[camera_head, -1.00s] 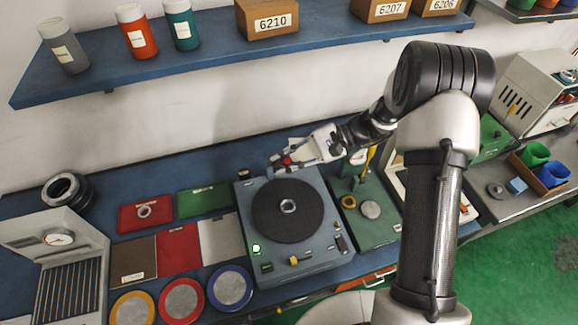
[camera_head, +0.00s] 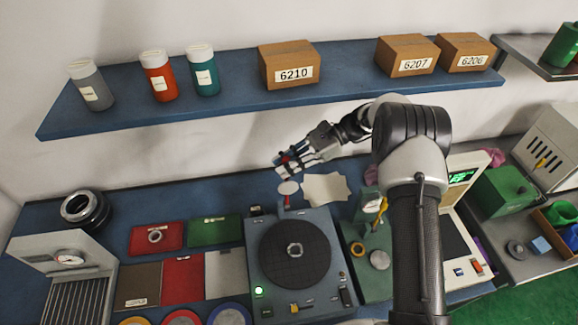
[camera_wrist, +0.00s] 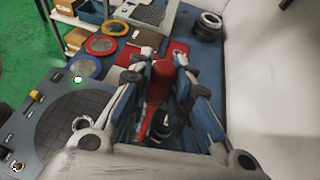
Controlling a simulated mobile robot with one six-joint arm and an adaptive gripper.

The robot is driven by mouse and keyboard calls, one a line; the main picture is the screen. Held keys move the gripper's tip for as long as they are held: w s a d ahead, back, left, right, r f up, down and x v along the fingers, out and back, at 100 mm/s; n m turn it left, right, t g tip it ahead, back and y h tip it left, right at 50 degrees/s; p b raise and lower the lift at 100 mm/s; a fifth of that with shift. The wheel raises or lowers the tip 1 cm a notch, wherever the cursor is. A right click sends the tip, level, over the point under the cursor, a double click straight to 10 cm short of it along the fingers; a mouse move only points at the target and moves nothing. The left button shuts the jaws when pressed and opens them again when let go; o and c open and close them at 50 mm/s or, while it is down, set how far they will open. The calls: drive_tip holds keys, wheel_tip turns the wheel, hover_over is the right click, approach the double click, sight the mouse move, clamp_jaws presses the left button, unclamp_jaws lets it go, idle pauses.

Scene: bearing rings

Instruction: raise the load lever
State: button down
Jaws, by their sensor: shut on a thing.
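My gripper (camera_head: 285,165) is above and behind the machine's back edge. In the wrist view, my gripper (camera_wrist: 160,80) is closed around the red load lever (camera_wrist: 158,92), which lies lengthwise between the two fingers. In the head view, only a little red (camera_head: 284,158) shows at the fingertips. A short red stem and a pale disc show below my gripper, at the machine's back edge. The lever's lower joint is hidden.
A green stand (camera_head: 372,283) is close at the machine's right. Red and green mats (camera_head: 216,230) lie to the left. The wall shelf (camera_head: 225,99) with bottles and boxes is above my gripper. A pale sheet (camera_head: 326,188) is behind the machine.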

idle(0.4)
drive_tip(key=c, duration=1.4)
unclamp_jaws()
drive_tip(key=shift+w, duration=0.15)
drive_tip(key=shift+c, duration=0.2)
drive_tip(key=w+d, duration=0.5)
drive_tip(key=d, duration=0.7)
drive_tip(key=shift+w+r, duration=0.2)
drive_tip(key=shift+w, duration=0.05)
drive_tip(key=shift+a, duration=0.1)
